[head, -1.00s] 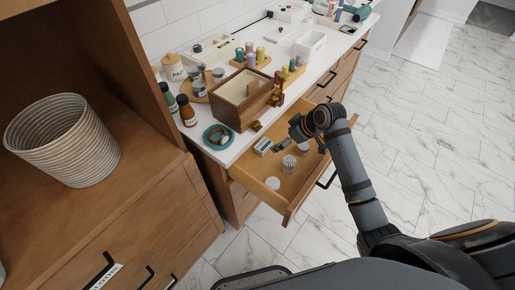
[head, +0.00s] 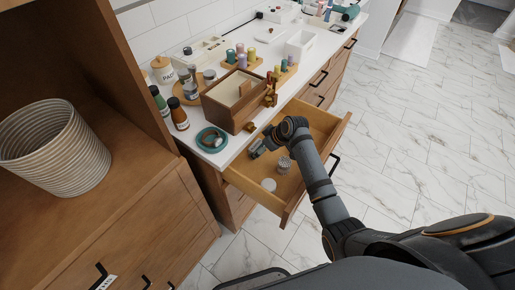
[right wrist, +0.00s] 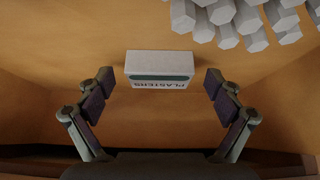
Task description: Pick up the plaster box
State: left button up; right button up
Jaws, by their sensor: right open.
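The plaster box (right wrist: 160,68) is a small white carton with a dark green band and the word PLASTERS, upside down in the right wrist view. It lies on the wooden floor of the open drawer (head: 318,165). My right gripper (right wrist: 157,85) is open, with one finger on each side of the box and a gap at both sides; I see no contact. In the head view the right gripper (head: 258,150) is down inside the drawer near its left end and hides the box. My left gripper is not in view.
A round white item (head: 269,185) lies near the drawer's front.

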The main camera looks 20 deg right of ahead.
aim_at(256, 144)
jog(key=shift+w+f, duration=0.1)
jog(key=shift+f, duration=0.1)
jog(key=c, duration=1)
jog(key=shift+r, duration=0.15)
jog(key=shift+r, duration=0.35)
notch_tip(256, 144, up, 3)
jog(key=shift+d+f, duration=0.15)
jog(key=shift+f, duration=0.05)
jog(key=d+r, duration=0.3)
jog(key=d, duration=0.1)
jog(key=w+d+r, duration=0.1)
jog(key=d+r, duration=0.2)
jog(key=d, duration=0.2)
jog(key=w+d+r+b, duration=0.1)
jog(key=d+r, duration=0.2)
jog(key=d, duration=0.1)
jog(key=shift+d+r, duration=0.3)
